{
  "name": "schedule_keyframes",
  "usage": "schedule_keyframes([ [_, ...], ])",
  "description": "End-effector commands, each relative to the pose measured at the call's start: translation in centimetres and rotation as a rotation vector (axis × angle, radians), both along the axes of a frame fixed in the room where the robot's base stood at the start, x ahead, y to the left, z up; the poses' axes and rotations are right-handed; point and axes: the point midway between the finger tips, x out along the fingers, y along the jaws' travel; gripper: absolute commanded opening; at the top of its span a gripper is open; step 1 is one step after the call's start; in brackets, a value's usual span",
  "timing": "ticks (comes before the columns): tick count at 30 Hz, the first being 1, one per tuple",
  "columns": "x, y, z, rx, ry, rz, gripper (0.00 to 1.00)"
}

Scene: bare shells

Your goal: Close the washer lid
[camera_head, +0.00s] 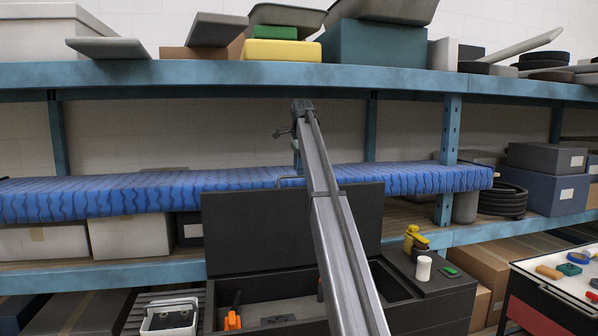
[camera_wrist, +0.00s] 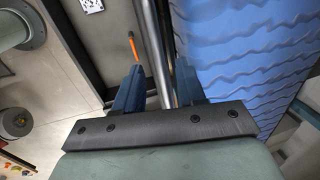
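The washer appears to be the dark box (camera_head: 428,290) low in the head view. Its dark lid (camera_head: 245,235) stands raised, close to upright, at the back of the open interior. A thin metal handle (camera_head: 290,179) shows at the lid's top edge. My arm crosses in front of the lid and hides part of it and the interior. In the wrist view my gripper (camera_wrist: 158,88) has its two blue fingers apart, with a long grey bar-like edge running between them. I cannot tell whether this is the lid's edge or whether the fingers touch it.
A blue wavy mattress (camera_head: 120,194) lies on the shelf behind the lid and is close at right in the wrist view (camera_wrist: 245,45). A yellow item (camera_head: 414,238), white cup (camera_head: 424,268) and green block (camera_head: 450,271) stand on the box's right top. A tool cart (camera_head: 550,290) is at right.

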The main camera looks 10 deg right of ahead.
Motion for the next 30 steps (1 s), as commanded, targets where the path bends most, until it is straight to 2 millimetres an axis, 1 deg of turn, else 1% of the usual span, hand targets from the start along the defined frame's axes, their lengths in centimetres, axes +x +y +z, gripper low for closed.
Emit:
schedule_keyframes([
  [3,0.1,0.0,-1.0,0.0,0.0,0.0,0.4],
  [6,0.3,0.0,-1.5,0.0,0.001,0.0,0.4],
  [16,0.3,0.0,-1.7,0.0,0.0,0.0,0.4],
  [17,0.3,0.0,-1.7,0.0,0.0,0.0,0.38],
  [28,0.3,0.0,-1.7,0.0,0.0,0.0,0.02],
  [29,0.3,0.0,-1.7,0.0,0.0,0.0,0.0],
  [30,0.3,0.0,-1.7,0.0,0.0,0.0,0.0],
])
